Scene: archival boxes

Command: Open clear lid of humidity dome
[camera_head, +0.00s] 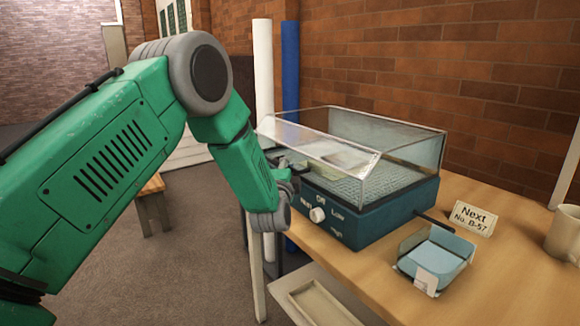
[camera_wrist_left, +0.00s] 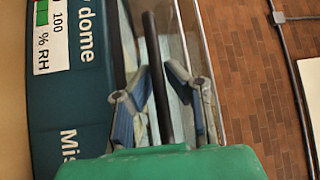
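The humidity dome stands on the table, with a teal base (camera_head: 362,220) and a clear box-shaped lid (camera_head: 405,130) with a slanted front. The lid looks down on the base. My left gripper (camera_head: 289,174) is at the dome's left front corner. In the left wrist view, the fingers of my left gripper (camera_wrist_left: 158,70) are apart, one on each side of a dark bar (camera_wrist_left: 158,35) beside the lid's clear wall (camera_wrist_left: 202,60). Whether the fingertips touch the bar is unclear. My right gripper is not in view.
A clear blue tray (camera_head: 436,262) sits in front of the dome, near a "Next No. B-57" card (camera_head: 473,217) and a mug (camera_head: 564,233). White (camera_head: 263,70) and blue (camera_head: 290,65) rolls stand behind the dome. A brick wall is behind the table.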

